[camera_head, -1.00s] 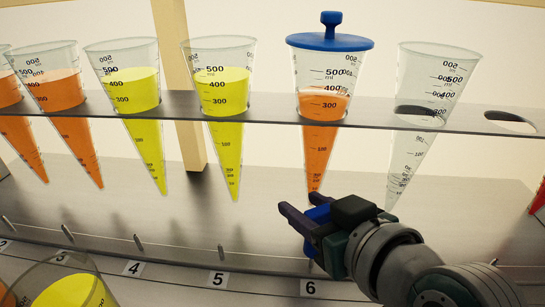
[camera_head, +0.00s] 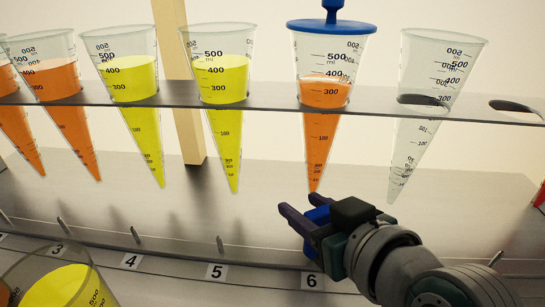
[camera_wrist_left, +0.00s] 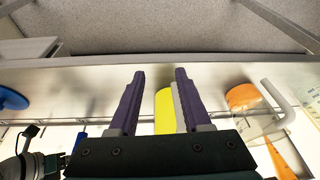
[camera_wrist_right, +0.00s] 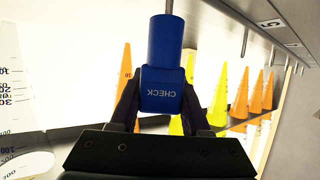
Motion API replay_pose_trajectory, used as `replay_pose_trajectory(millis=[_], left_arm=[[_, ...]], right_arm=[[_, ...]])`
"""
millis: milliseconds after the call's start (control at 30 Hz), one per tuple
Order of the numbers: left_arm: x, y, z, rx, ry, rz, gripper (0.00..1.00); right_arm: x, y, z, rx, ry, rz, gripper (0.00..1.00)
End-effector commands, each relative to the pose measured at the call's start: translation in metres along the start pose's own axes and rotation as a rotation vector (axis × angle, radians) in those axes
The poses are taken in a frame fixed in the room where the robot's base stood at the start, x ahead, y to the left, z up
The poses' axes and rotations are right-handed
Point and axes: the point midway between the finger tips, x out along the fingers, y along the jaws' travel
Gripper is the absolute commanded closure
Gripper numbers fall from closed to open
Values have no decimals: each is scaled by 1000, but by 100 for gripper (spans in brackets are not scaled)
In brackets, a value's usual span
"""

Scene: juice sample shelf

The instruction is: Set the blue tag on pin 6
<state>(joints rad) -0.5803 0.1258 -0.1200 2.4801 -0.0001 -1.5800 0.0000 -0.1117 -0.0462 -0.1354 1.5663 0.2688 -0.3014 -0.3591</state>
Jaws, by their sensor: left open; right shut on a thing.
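My right gripper (camera_head: 301,216) is shut on the blue tag (camera_head: 320,214), in front of the rail and above the number label 6 (camera_head: 312,281). In the right wrist view the blue tag (camera_wrist_right: 162,97) sits between the fingers, with the word CHECK upside down on its block and a round blue part beyond it. Pin 6 is mostly hidden behind the gripper in the head view. The tag looks apart from the rail, but the gap is hard to judge. My left gripper (camera_wrist_left: 160,75) is open in the left wrist view and out of the head view.
A grey shelf (camera_head: 270,105) holds several cone cups. An orange one with a blue lid (camera_head: 331,27) hangs just above my right gripper, and an empty one (camera_head: 432,80) is to its right. A yellow cup (camera_head: 68,285) stands at the front left. Pin 5 (camera_head: 220,244) is bare.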

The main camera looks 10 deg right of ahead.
Motion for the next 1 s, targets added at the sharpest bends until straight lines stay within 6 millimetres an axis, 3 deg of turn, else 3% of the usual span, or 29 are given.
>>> replay_pose_trajectory(millis=[467, 1000], left_arm=[[-4, 0, -2, -3, 1, 2, 52], [4, 3, 0, -10, 2, 7, 52]], right_arm=[[0, 0, 0, 0, -1, 0, 100], [4, 0, 9, -1, 0, 0, 100]])
